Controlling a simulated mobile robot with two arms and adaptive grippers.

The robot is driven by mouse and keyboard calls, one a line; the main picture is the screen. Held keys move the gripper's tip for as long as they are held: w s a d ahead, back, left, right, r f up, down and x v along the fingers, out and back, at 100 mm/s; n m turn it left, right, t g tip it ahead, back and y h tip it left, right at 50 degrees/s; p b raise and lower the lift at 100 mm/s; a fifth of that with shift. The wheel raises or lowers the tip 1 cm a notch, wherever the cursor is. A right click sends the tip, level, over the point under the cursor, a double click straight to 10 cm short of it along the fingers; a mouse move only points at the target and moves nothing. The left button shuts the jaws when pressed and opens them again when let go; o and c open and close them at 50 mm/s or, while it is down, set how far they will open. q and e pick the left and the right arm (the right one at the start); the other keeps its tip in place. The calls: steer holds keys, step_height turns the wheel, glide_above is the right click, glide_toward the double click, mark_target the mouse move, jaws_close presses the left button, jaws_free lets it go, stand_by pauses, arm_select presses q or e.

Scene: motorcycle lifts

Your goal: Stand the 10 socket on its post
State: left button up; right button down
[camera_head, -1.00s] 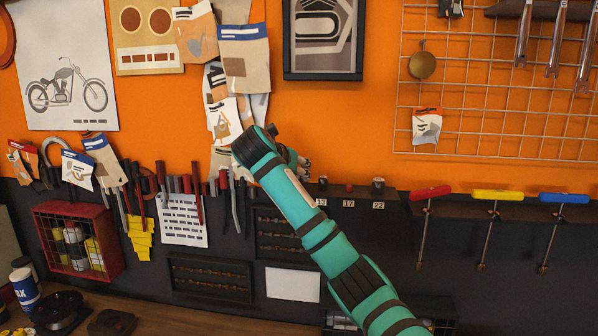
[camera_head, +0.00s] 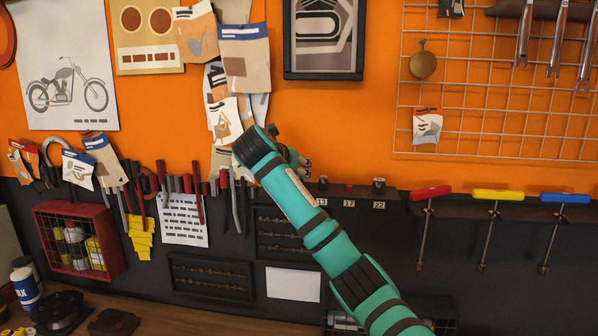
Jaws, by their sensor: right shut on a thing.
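My right arm reaches up from the lower right to a dark shelf on the wall. My right gripper (camera_head: 304,167) is mostly hidden behind its own wrist, just above the left part of that shelf. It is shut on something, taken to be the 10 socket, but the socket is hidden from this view. The shelf (camera_head: 392,206) carries labels 13, 17 and 22, with small sockets standing above them: a dark one (camera_head: 323,183), a reddish one (camera_head: 349,187) and a larger dark one (camera_head: 379,185). The 10 label and its post are not visible behind my arm. My left gripper is not in view.
Hand tools (camera_head: 195,190) hang close left of my wrist. Red, yellow and blue T-handles (camera_head: 503,195) hang to the right. A red wire basket (camera_head: 78,240) is at the left. The orange wall above the shelf's right part is clear.

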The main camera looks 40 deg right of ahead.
steer(key=shift+f, duration=0.8)
stand_by(0.4)
steer(key=c, duration=1.2)
jaws_free()
steer(key=v, duration=1.2)
steer(key=shift+f, duration=0.15)
